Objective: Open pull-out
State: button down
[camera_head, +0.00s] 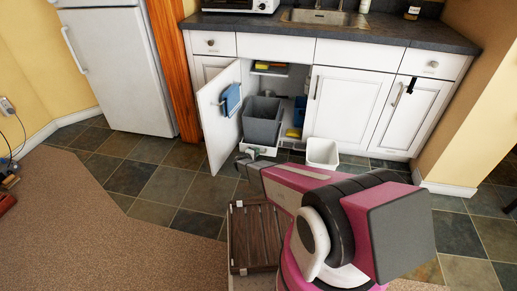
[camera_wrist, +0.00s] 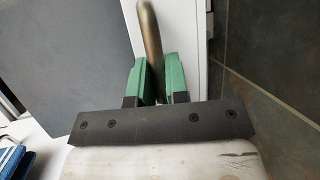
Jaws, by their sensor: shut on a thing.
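The pull-out is a low white frame (camera_head: 266,150) with a grey bin (camera_head: 262,120) in it. It sits in the open cupboard under the sink, partly out past the cupboard front. The wrist view shows its white front panel (camera_wrist: 186,25) and a grey wall (camera_wrist: 60,50), probably the bin. My gripper (camera_wrist: 162,78) has green fingers shut around a brass-coloured bar handle (camera_wrist: 150,35) at that panel. In the head view my arm reaches down to the pull-out's front, and my gripper (camera_head: 248,156) is small there. The exact grip is hidden in that view.
A white cupboard door (camera_head: 216,118) with a blue towel (camera_head: 230,99) stands open on the left. A white bin (camera_head: 322,152) stands on the floor close to the right. A dark wooden slatted surface (camera_head: 254,238) lies near my arm. Tiled floor (camera_head: 165,183) in front-left is clear.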

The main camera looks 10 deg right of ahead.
jog(key=shift+s+a, duration=0.25)
jog(key=shift+s, duration=0.55)
jog(key=shift+s+a, duration=0.25)
jog(key=shift+s, duration=0.5)
jog(key=shift+s+a, duration=0.25)
jog(key=shift+s, duration=0.55)
jog(key=c, duration=1.1)
grip_release()
jog(key=shift+c, duration=0.2)
jog(key=v, duration=1)
jog(key=shift+s+a, duration=0.3)
